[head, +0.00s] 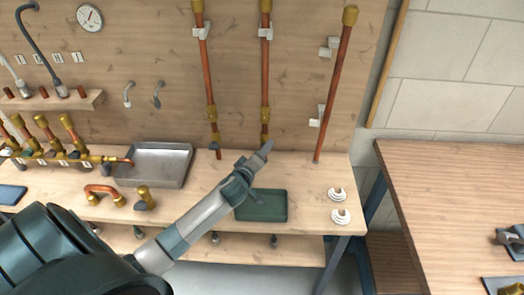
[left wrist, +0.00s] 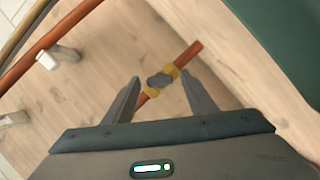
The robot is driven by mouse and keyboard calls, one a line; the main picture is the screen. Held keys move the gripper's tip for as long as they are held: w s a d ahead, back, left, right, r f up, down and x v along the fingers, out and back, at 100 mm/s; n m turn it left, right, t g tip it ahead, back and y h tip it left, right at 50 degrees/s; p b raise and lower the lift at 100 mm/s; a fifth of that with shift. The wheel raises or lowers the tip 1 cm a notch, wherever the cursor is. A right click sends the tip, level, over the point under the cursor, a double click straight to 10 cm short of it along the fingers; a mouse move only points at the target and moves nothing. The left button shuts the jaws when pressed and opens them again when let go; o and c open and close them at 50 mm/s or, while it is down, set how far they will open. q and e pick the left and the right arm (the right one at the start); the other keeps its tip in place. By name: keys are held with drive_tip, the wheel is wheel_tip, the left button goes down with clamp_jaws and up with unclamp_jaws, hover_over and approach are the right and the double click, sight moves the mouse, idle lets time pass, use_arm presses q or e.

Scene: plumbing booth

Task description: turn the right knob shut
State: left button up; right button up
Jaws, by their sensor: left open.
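The right knob (left wrist: 160,81) is a small grey handle between two brass collars on a copper pipe (left wrist: 188,54). In the left wrist view it lies between the tips of my open left gripper (left wrist: 162,86). I cannot tell whether either finger touches it. In the head view my left gripper (head: 264,151) is at the lower end of the middle copper pipe (head: 265,70) and hides the knob there. A similar valve sits low on the left copper pipe (head: 205,70). My right gripper is not in view.
A metal tray (head: 153,165) and a dark green tray (head: 262,206) sit on the wooden bench. A copper pipe (head: 335,85) on wall clips stands to the right. White discs (head: 340,217) lie at the bench's right end. Brass fittings (head: 70,158) are at left.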

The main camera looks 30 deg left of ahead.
use_arm(q)
drive_tip(key=shift+w, duration=0.15)
drive_tip(key=c, duration=1.1)
drive_tip(key=shift+w+d+r+m+g+y+p, duration=0.1)
drive_tip(key=shift+m+g+y+p, duration=0.5)
drive_tip(key=shift+m+p, duration=0.5)
drive_tip(key=shift+s+d+f+m+g+y+p, duration=0.1)
drive_tip(key=shift+m+g+y+p, duration=0.55)
drive_tip(key=shift+m, duration=0.7)
drive_tip(key=shift+w+d+r+m+g+y+p, duration=0.1)
drive_tip(key=shift+m+g+y+p, duration=0.45)
drive_tip(key=shift+m+p, duration=0.55)
drive_tip(key=shift+m, duration=0.25)
